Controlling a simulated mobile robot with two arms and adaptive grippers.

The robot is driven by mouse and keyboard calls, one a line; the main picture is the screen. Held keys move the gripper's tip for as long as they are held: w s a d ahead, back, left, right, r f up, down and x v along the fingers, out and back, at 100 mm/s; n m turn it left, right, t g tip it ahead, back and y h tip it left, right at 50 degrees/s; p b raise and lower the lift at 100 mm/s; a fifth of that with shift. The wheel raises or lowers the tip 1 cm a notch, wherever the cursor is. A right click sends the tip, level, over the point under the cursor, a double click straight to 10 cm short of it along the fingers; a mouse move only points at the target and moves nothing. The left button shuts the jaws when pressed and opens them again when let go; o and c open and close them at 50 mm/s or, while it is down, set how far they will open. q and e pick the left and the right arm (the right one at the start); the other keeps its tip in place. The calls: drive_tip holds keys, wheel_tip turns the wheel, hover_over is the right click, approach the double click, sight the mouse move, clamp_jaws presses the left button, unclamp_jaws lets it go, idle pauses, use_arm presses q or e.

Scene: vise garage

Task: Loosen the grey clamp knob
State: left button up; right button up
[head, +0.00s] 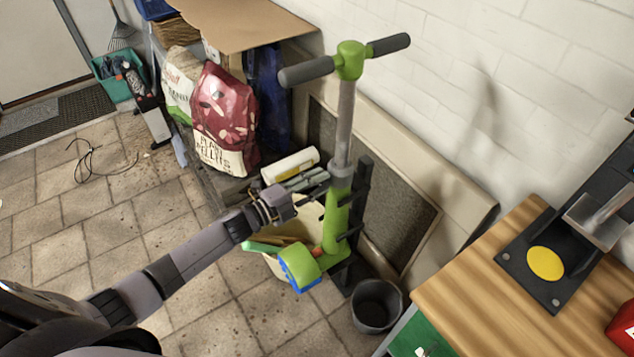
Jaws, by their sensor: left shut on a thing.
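A green kick scooter (338,215) stands upright against a dark stand (361,195), with grey handlebar grips at the top. A grey clamp collar (341,172) sits where its grey steering tube (345,125) enters the green lower tube. My left gripper (318,180) reaches in from the left, with its fingers at the left side of this collar. It is shut on the grey clamp knob, which its fingers mostly hide. My right gripper is not in view.
A wooden workbench (470,290) with a black device bearing a yellow disc (545,263) is at the right. A dark bucket (377,308) stands on the floor beside it. Bags, including a red one (222,115), stand behind my left gripper. Tiled floor at the left is mostly clear.

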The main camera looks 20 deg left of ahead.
use_arm(q)
drive_tip(key=shift+n, duration=0.3)
drive_tip(key=o, duration=1.1)
drive_tip(key=shift+o, duration=0.2)
drive_tip(key=v, duration=1.2)
drive_tip(key=shift+f, duration=0.1)
